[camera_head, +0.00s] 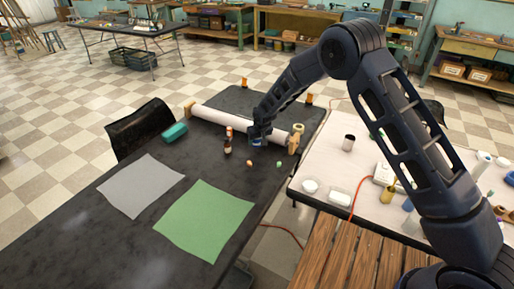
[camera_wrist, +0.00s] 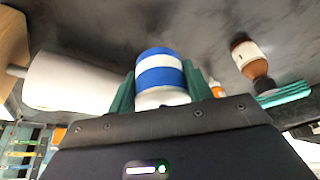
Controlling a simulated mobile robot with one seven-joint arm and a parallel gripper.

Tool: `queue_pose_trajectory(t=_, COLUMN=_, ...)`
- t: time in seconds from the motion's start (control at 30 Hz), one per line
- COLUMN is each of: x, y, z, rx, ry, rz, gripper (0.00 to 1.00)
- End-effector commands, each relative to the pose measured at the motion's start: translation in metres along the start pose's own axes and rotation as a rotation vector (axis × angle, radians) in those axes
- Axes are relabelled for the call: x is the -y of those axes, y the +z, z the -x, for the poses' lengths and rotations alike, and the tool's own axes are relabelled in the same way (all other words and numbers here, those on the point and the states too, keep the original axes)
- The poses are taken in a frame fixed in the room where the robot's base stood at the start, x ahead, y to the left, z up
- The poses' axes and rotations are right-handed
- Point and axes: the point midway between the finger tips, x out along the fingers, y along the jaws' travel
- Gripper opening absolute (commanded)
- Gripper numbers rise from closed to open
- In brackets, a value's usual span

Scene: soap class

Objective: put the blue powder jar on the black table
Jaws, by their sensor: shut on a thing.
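The blue powder jar (camera_wrist: 160,75), blue with a white band, sits between the two green fingers of my gripper (camera_wrist: 162,88) in the wrist view. My gripper is shut on it. In the head view the jar (camera_head: 257,141) is small and partly hidden by my gripper (camera_head: 259,138), close in front of a white paper roll. It is over the black table (camera_head: 85,235), near its right part. I cannot tell whether the jar's base touches the tabletop.
A brown bottle (camera_head: 228,146) stands left of my gripper, by the paper roll (camera_head: 222,122). A teal box (camera_head: 174,132), grey sheet (camera_head: 141,185) and green sheet (camera_head: 204,219) lie left. A white table (camera_head: 325,170) adjoins right.

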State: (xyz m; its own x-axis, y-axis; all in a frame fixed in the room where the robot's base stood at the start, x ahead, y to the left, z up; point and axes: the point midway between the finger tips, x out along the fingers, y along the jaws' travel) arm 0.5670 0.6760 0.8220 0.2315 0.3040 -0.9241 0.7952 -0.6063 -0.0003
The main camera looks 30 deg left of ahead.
Motion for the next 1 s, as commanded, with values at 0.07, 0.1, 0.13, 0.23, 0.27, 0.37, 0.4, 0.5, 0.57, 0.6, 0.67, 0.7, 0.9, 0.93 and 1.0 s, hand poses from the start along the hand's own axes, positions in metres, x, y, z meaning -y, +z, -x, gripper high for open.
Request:
queue_pose_trajectory(t=0.07, x=0.0, y=0.001, z=-0.003, rx=-0.001, ry=0.0, rz=0.0, gripper=0.04)
queue_pose_trajectory(t=0.1, x=0.0, y=0.002, z=-0.004, rx=0.0, ry=0.0, rz=0.0, gripper=0.04)
queue_pose_trajectory(t=0.13, x=0.0, y=0.003, z=-0.006, rx=0.0, ry=0.0, rz=0.0, gripper=0.04)
queue_pose_trajectory(t=0.23, x=0.0, y=0.007, z=-0.017, rx=0.001, ry=0.0, rz=0.0, gripper=0.04)
queue_pose_trajectory(t=0.27, x=0.0, y=0.009, z=-0.02, rx=0.001, ry=0.0, rz=0.0, gripper=0.04)
queue_pose_trajectory(t=0.37, x=0.0, y=0.014, z=-0.034, rx=0.002, ry=0.0, rz=0.0, gripper=0.04)
queue_pose_trajectory(t=0.4, x=0.0, y=0.016, z=-0.038, rx=0.001, ry=0.0, rz=0.0, gripper=0.04)
queue_pose_trajectory(t=0.5, x=0.0, y=0.017, z=-0.042, rx=-0.002, ry=0.0, rz=0.0, gripper=0.04)
queue_pose_trajectory(t=0.57, x=0.0, y=0.016, z=-0.042, rx=-0.002, ry=0.0, rz=0.0, gripper=0.04)
queue_pose_trajectory(t=0.6, x=0.0, y=0.017, z=-0.041, rx=-0.002, ry=0.0, rz=0.0, gripper=0.04)
queue_pose_trajectory(t=0.67, x=0.0, y=0.017, z=-0.041, rx=-0.002, ry=0.0, rz=0.0, gripper=0.04)
queue_pose_trajectory(t=0.7, x=0.0, y=0.017, z=-0.042, rx=-0.002, ry=0.0, rz=0.0, gripper=0.04)
queue_pose_trajectory(t=0.9, x=0.0, y=0.018, z=-0.044, rx=-0.001, ry=0.0, rz=0.0, gripper=0.6)
queue_pose_trajectory(t=0.93, x=0.0, y=0.018, z=-0.044, rx=-0.001, ry=0.0, rz=0.0, gripper=0.66)
queue_pose_trajectory(t=1.0, x=0.0, y=0.018, z=-0.044, rx=-0.001, ry=0.0, rz=0.0, gripper=0.72)
